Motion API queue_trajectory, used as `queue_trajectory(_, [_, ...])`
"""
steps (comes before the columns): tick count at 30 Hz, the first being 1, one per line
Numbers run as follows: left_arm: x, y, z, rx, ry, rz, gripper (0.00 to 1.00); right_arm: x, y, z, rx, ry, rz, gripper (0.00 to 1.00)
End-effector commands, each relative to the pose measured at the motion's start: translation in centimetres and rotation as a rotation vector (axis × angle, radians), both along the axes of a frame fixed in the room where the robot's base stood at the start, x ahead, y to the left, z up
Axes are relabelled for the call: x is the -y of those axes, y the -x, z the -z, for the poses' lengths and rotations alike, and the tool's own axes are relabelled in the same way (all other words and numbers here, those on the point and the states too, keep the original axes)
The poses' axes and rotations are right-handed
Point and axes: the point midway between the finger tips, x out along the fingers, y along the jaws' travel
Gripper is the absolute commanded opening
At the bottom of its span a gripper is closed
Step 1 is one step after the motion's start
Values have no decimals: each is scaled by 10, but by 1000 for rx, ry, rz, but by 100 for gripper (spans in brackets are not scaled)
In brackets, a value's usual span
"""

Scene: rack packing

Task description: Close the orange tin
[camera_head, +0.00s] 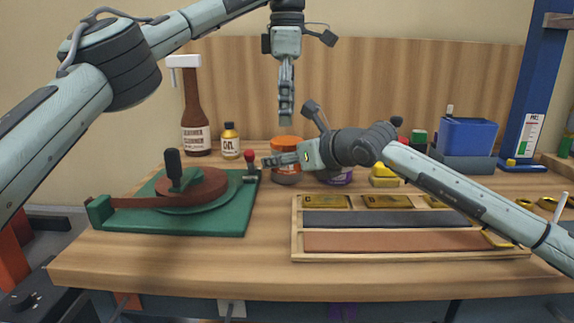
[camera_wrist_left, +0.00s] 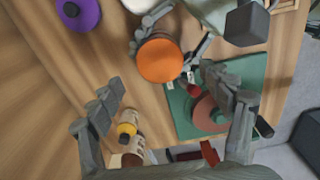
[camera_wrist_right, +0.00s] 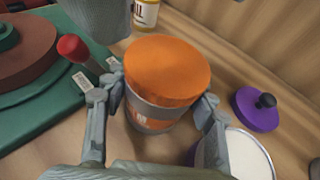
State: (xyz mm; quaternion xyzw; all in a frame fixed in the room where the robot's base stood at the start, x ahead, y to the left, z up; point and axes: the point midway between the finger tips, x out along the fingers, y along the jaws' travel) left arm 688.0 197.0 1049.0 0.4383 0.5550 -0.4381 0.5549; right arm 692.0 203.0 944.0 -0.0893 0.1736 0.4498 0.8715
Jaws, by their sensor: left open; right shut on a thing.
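The orange tin (camera_head: 286,176) stands on the table with its orange lid (camera_head: 286,142) on top. The right wrist view shows the lid (camera_wrist_right: 168,70) covering the tin's mouth above the grey body (camera_wrist_right: 150,118); I cannot tell whether it is fully pressed down. My right gripper (camera_wrist_right: 158,103) is shut around the tin's body, one finger on each side. My left gripper (camera_head: 286,120) is open and empty, pointing down above the lid and apart from it. The left wrist view shows the lid (camera_wrist_left: 159,60) from above.
A green base with a brown disc (camera_head: 190,190) lies at the left. Bottles (camera_head: 195,120) stand behind. A purple tin (camera_head: 336,177) stands close right of the orange tin, open, its purple lid (camera_wrist_right: 258,110) nearby. A wooden tray (camera_head: 400,255) fills the front right, under my right arm.

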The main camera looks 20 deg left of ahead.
Motion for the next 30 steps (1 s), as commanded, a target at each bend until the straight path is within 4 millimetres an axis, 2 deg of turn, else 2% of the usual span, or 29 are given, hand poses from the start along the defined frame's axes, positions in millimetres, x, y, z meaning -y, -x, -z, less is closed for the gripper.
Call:
queue_trajectory(5, [0,0,-1,0,0,-37,76,0,0,0,0,0,0,0])
queue_trajectory(8, [0,-1,-5,0,0,-159,76,0,0,0,0,0,0,0])
queue_trajectory(18, [0,-1,-26,0,0,-907,76,0,0,0,0,0,0,0])
queue_trajectory(21, [0,-1,-31,1,1,-1069,76,0,0,0,0,0,0,0])
queue_trajectory(25, [0,0,-34,1,1,-1192,76,0,0,0,0,0,0,0])
queue_trajectory(30, [0,0,-35,1,1,-1229,76,0,0,0,0,0,0,0])
